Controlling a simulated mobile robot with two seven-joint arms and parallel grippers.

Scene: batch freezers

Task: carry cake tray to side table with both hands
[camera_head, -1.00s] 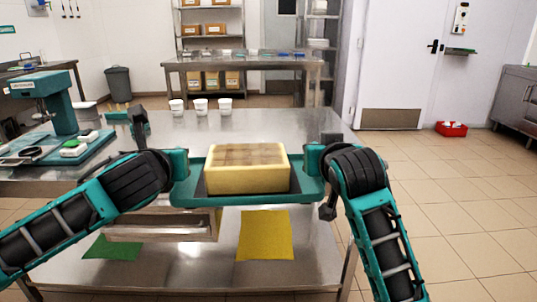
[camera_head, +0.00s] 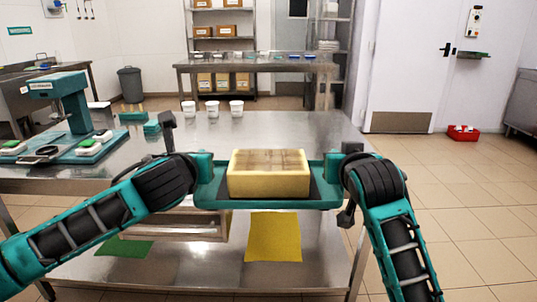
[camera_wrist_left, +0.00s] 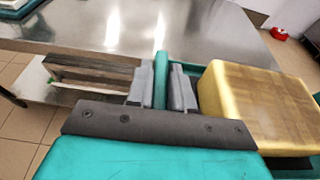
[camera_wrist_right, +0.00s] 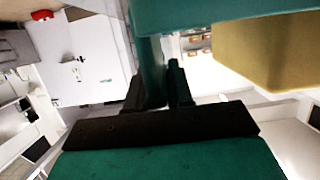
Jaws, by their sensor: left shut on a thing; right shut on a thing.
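The cake (camera_head: 268,181) is a pale yellow block with a brown checked top. It sits in the teal tray (camera_head: 268,204), which looks about level in front of the steel table. My left gripper (camera_head: 208,169) is shut on the tray's left end, and my right gripper (camera_head: 334,167) on its right end. In the left wrist view the fingers (camera_wrist_left: 161,88) clasp the teal rim beside the cake (camera_wrist_left: 250,105). In the right wrist view the fingers (camera_wrist_right: 157,88) are on the rim, with the cake (camera_wrist_right: 275,48) at upper right.
The steel table (camera_head: 290,128) holds three white cups (camera_head: 212,109) and a teal machine (camera_head: 62,100) at left. Its lower shelf carries a yellow sheet (camera_head: 274,238) and a green one. Another steel table (camera_head: 250,67) stands behind. Open tiled floor (camera_head: 460,200) lies at right.

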